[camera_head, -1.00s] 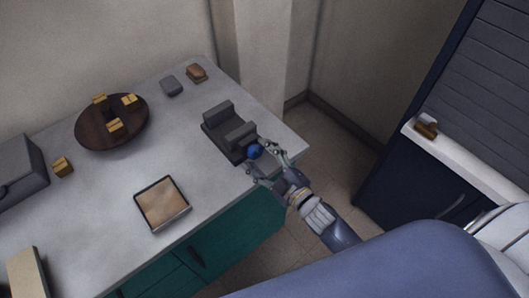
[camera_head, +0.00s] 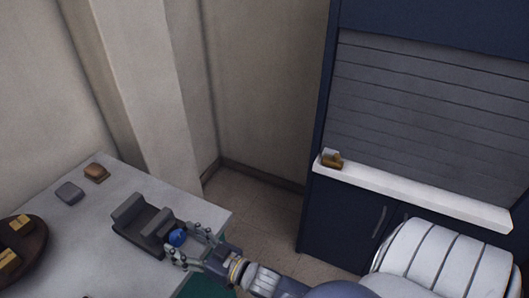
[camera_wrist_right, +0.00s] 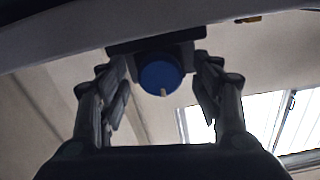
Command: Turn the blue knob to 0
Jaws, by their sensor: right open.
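The blue knob (camera_head: 177,237) sits on the near right end of a dark grey device (camera_head: 143,222) on the table. In the right wrist view the knob (camera_wrist_right: 160,75) is a round blue disc with a pale mark at its lower edge. My right gripper (camera_head: 186,245) is open at the knob, its fingers on either side. In the wrist view the two fingers (camera_wrist_right: 162,92) stand apart from the knob, with a gap on each side. No number scale can be read. My left gripper is not in view.
The grey table (camera_head: 100,250) holds a round brown tray (camera_head: 35,245) with yellowish blocks, a small grey block (camera_head: 69,193) and a brown item (camera_head: 96,172). A dark blue cabinet (camera_head: 345,215) with a white ledge (camera_head: 420,195) and a small brown item (camera_head: 331,158) stands at the right.

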